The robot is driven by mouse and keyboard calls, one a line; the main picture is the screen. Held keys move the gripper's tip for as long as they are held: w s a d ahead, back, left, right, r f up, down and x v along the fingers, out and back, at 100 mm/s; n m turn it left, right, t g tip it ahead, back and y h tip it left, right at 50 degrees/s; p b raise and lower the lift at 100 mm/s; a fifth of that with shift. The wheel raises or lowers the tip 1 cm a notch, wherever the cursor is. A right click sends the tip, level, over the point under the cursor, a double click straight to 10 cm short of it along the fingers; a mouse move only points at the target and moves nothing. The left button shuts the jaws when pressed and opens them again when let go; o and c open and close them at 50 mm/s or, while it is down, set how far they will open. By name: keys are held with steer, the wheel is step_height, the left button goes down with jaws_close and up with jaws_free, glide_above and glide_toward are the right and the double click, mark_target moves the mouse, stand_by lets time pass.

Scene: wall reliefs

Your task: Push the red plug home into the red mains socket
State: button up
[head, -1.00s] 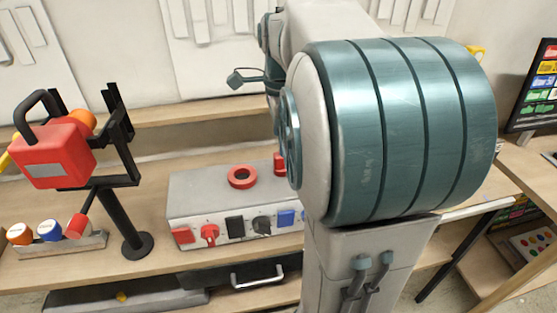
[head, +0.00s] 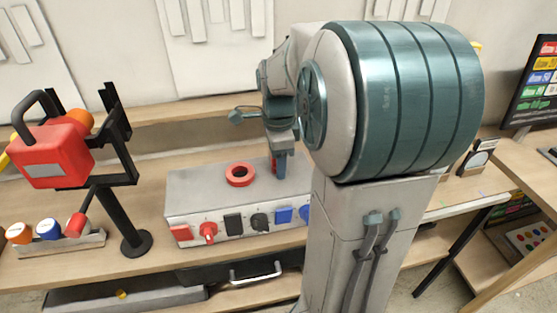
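A grey socket box (head: 215,190) stands on the wooden bench. On its front face, near the left end, a red round fitting (head: 208,232) sticks out a little. It looks like the red plug or the red socket; I cannot tell which, nor how deep anything sits. A red square piece (head: 181,233) is to its left. My gripper (head: 281,168) points down over the right part of the box top. It partly hides a small red object (head: 275,162) there. Whether the fingers are open or touch it cannot be seen.
Black (head: 233,223), dark round (head: 260,221) and blue (head: 284,215) fittings line the front. A black stand (head: 125,215) with a red device is at left. My arm hides the box's right end.

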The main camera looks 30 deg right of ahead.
steer(key=c, duration=0.7)
step_height(320, 180, up, 9)
steer(key=shift+r, duration=0.2)
steer(key=shift+a+r, duration=0.15)
steer(key=shift+r, duration=0.15)
steer(key=shift+w+a+r+n+p, duration=0.1)
steer(key=shift+w+a+n+p, duration=0.15)
steer(key=shift+a+n+p, duration=0.25)
steer(key=shift+w+a+f+n+p, duration=0.25)
steer(key=shift+a+n+p, duration=0.55)
steer(key=shift+a, duration=0.45)
steer(key=shift+w+a+f+n+p, duration=0.3)
steer(key=shift+a+n+p, duration=0.25)
steer(key=shift+a+n, duration=0.6)
steer(key=shift+w+a+f+n+p, duration=0.25)
steer(key=shift+a+n+p, duration=0.5)
steer(key=shift+a, duration=0.65)
